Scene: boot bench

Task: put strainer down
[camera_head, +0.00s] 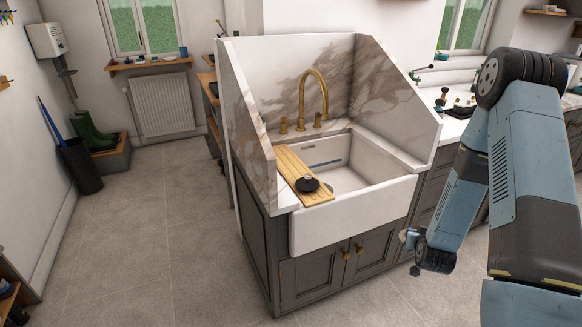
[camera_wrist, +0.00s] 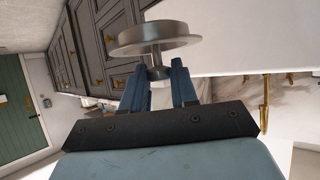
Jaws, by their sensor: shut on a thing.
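The strainer (camera_wrist: 155,36) is a round grey metal piece with a wide flange, a short stem and a small knob. My gripper (camera_wrist: 160,78) is shut on the knob end, between its two blue fingers, in the wrist view. In the head view my gripper (camera_head: 408,240) hangs low at the right, in front of the grey cabinet and below the sink's rim. The strainer is small and hard to make out there. The white sink (camera_head: 347,217) stands left of my gripper, apart from it.
A wooden board (camera_head: 290,165) lies across the sink's left side with a black round object (camera_head: 307,184) on it. A brass tap (camera_head: 312,90) rises behind the basin. Marble side walls (camera_head: 250,115) flank the sink. The counter (camera_head: 455,128) at right holds several small items.

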